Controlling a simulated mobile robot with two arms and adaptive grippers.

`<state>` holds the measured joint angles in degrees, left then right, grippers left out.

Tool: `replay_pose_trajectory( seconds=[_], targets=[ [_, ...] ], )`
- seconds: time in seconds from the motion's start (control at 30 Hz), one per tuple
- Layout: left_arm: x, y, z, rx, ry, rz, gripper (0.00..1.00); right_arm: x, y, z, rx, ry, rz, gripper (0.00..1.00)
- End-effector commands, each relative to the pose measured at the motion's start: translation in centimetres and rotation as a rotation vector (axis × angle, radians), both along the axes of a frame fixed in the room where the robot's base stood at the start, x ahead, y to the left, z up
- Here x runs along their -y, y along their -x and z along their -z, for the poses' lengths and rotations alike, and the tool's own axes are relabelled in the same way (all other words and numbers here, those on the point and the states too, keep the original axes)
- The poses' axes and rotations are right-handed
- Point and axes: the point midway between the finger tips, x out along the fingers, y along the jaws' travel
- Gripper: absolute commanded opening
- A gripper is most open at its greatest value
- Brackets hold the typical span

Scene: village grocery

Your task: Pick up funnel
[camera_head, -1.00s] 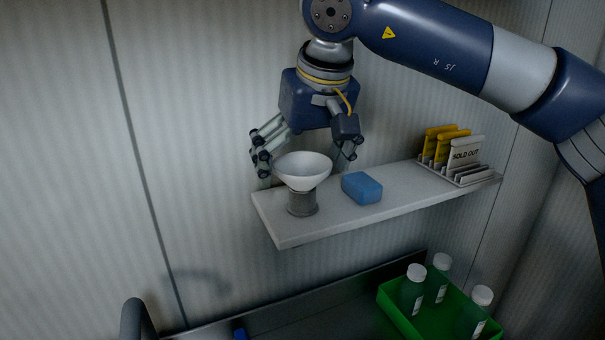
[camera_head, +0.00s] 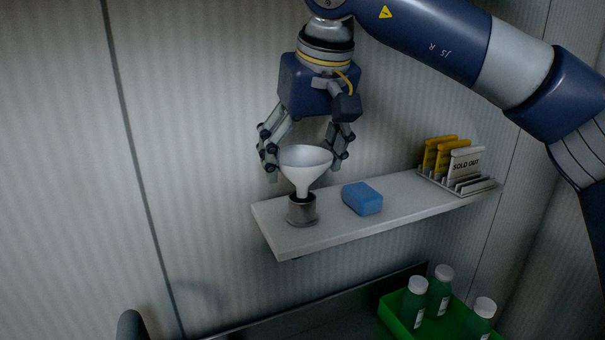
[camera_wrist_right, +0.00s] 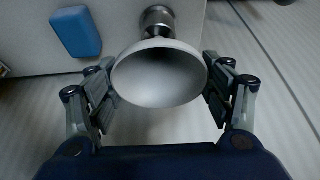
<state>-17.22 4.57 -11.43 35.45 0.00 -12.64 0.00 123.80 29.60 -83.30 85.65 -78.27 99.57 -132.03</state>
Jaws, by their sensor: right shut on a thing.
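The white funnel (camera_head: 306,167) is upright, wide mouth up, between the fingers of my right gripper (camera_head: 305,164). The gripper is shut on the funnel's bowl from both sides. The funnel's narrow spout points down at the grey metal cup-like holder (camera_head: 302,210) on the shelf. Whether the spout tip is still inside the holder is hard to tell. In the right wrist view the funnel's round mouth (camera_wrist_right: 160,77) sits between both finger pads, with the holder (camera_wrist_right: 157,20) behind it. My left gripper is not in view.
The white wall shelf (camera_head: 285,238) also bears a blue sponge-like block (camera_head: 362,198) right of the holder and a rack with yellow cards and a "SOLD OUT" sign (camera_head: 466,165). Below right, a green crate (camera_head: 398,318) holds several white-capped bottles. The wall is close behind.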

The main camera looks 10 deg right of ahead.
Motion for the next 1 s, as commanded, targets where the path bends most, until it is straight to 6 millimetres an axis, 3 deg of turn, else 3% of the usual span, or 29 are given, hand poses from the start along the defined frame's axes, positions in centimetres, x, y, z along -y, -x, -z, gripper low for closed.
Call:
replay_pose_trajectory(
  seconds=[0.03,0.6,0.8,1.0],
  targets=[
    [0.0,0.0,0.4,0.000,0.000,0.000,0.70,-0.1,0.1,-0.8,0.002,-0.004,0.000,0.55],
    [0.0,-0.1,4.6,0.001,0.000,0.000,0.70,-3.8,13.1,-1.6,0.004,0.002,-0.004,0.55],
    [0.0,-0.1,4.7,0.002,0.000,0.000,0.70,-4.3,15.1,-2.2,0.002,-0.001,-0.001,0.55],
    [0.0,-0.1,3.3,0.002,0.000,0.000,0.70,-4.4,15.5,-3.6,0.001,0.000,0.000,0.55]
  ],
)
